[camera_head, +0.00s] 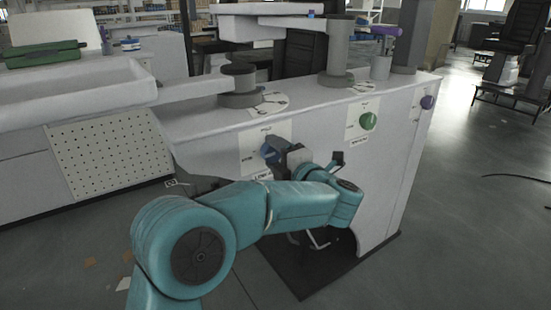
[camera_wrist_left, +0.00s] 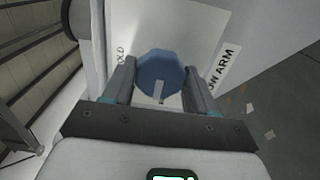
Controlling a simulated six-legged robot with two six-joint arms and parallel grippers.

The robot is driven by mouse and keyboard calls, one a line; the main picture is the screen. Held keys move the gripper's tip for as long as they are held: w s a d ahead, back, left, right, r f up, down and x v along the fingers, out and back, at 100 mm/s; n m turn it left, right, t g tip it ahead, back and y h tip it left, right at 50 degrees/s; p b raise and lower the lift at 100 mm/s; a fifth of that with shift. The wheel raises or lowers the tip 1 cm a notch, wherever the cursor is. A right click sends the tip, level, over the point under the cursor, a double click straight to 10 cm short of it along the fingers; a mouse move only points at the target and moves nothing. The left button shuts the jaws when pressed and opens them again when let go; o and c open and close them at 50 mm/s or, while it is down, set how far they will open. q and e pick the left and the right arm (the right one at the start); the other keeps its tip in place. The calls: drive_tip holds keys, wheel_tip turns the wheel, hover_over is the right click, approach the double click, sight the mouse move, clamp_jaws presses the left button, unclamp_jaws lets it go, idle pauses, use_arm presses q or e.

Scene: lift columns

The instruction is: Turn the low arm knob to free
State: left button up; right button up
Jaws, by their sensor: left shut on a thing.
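The low arm knob (camera_head: 269,149) is blue and sits on a white label plate on the front of the grey cabinet. My left gripper (camera_head: 276,152) reaches it from the front and partly covers it. In the left wrist view the knob (camera_wrist_left: 161,72) lies between the two fingers of my left gripper (camera_wrist_left: 160,82), which is shut on it. A pale pointer mark on the knob points toward the bottom of that view. The words "LOW ARM" show to the right of the knob, and "HOLD" to its left, partly cut off. The "free" mark cannot be read.
A green knob (camera_head: 368,121) and a purple knob (camera_head: 427,102) sit farther right on the same cabinet (camera_head: 200,135). Grey columns with swing arms stand on its top. A perforated panel (camera_head: 108,153) is at the left. The floor to the right is mostly clear.

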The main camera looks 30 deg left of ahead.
use_arm(q)
drive_tip(key=shift+f, duration=0.1)
idle(0.3)
drive_tip(key=o, duration=1)
drive_tip(key=shift+o, duration=0.2)
drive_tip(key=shift+d, duration=0.15)
drive_tip(key=shift+s+d, duration=0.15)
drive_tip(key=shift+d, duration=0.2)
drive_tip(key=p+v, duration=0.4)
drive_tip(key=v, duration=1.1)
drive_tip(key=shift+s+d, duration=0.15)
use_arm(e)
drive_tip(key=shift+g, duration=0.6)
drive_tip(key=s+r, duration=0.2)
drive_tip(key=r, duration=0.1)
drive_tip(key=shift+s+a+r, duration=0.25)
drive_tip(key=shift+s+r, duration=0.15)
